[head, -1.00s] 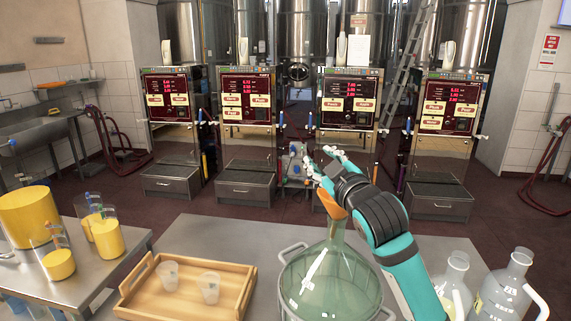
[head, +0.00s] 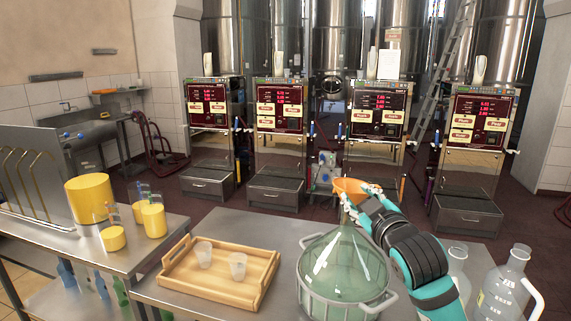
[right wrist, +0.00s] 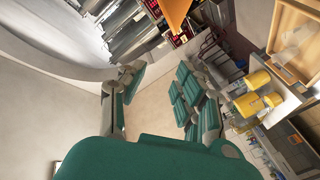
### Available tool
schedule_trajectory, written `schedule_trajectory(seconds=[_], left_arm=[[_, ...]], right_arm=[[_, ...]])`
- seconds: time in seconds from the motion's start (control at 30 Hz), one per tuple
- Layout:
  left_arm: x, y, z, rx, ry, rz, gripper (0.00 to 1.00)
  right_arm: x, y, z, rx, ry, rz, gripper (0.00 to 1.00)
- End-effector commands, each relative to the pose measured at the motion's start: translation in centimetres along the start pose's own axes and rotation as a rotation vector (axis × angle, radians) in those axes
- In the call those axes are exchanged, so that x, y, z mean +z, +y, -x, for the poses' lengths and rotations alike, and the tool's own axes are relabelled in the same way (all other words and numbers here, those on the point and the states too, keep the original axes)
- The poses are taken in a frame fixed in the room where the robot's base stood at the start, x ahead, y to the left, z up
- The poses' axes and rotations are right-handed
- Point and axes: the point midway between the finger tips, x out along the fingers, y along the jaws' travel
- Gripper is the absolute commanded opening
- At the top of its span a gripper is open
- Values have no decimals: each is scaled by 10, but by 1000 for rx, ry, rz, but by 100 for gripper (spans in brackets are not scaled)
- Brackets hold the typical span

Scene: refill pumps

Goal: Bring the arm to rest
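My right gripper (head: 357,197) is in front of the orange funnel (head: 350,185) in the head view, overlapping its rim. In the right wrist view the fingers of this gripper (right wrist: 157,76) are spread apart, with nothing between them; the funnel (right wrist: 177,14) shows beyond them at the top. The funnel sits over the neck of the large green glass carboy (head: 343,262), which stands in a grey two-handled holder on the metal table. Whether a finger touches the funnel I cannot tell. My left gripper is not in view.
A wooden tray (head: 182,287) with two clear cups stands left of the carboy. Glass jugs (head: 497,290) stand at right, near my right forearm. Yellow-filled containers (head: 90,200) are on the left table. Several dispensing machines (head: 378,112) line the back, with open floor before them.

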Motion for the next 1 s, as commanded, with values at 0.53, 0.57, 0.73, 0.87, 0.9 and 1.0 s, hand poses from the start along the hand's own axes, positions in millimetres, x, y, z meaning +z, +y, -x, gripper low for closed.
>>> schedule_trajectory(seconds=[0.53, 0.57, 0.73, 0.87, 0.9, 1.0], left_arm=[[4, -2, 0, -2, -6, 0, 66], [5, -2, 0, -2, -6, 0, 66], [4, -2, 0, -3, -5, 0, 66], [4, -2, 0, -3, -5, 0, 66], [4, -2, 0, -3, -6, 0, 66], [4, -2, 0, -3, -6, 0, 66]], right_arm=[[165, -130, 94, -200, -400, -226, 33], [180, -142, 109, -217, -446, -247, 33], [245, -195, 198, -292, -695, -363, 33], [273, -219, 254, -324, -841, -420, 33], [278, -224, 269, -330, -877, -434, 33], [290, -235, 302, -345, -961, -464, 33]])
